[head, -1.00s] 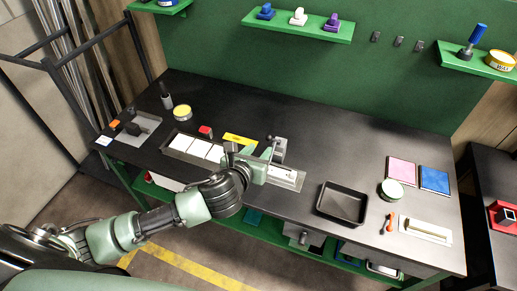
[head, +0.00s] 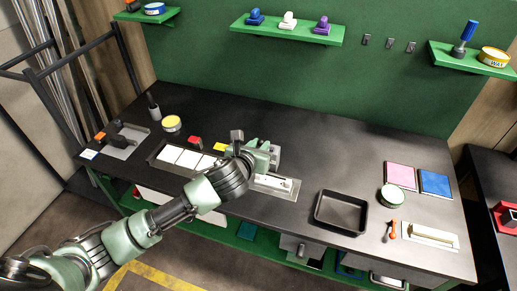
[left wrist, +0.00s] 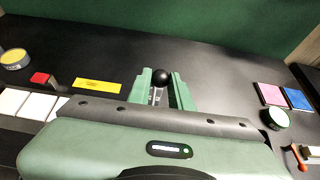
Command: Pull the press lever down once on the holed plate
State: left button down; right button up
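The press sits at the middle of the bench, on a grey base (head: 284,194). A pale plate (head: 271,182) lies on that base; its holes are too small to make out. My left gripper (head: 268,153) is over the press and hides most of its body and lever in the head view. In the left wrist view the lever's black ball knob (left wrist: 161,76) shows between the two green fingers (left wrist: 159,88), near their tips. The fingers stand apart, with gaps beside the knob. My right gripper is not in view.
Left of the press are a tray with white cards (head: 167,153), a red block (head: 195,141) and a yellow strip (head: 220,147). To the right are an empty black tray (head: 341,228), a round tin (head: 392,196), and pink (head: 401,175) and blue (head: 434,183) pads.

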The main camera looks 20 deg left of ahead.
pick_arm(q)
jog(key=s+f+b, duration=0.1)
jog(key=s+f, duration=0.4)
jog(key=f, duration=0.1)
jog(key=shift+b, duration=0.3)
jog(key=shift+s, duration=0.1)
notch_tip(320, 180, down, 8)
jog(key=s+b, duration=0.2)
jog(key=b, duration=0.1)
jog(key=shift+s+r, duration=0.15)
jog(key=shift+r, duration=0.1)
jog(key=shift+a, duration=0.1)
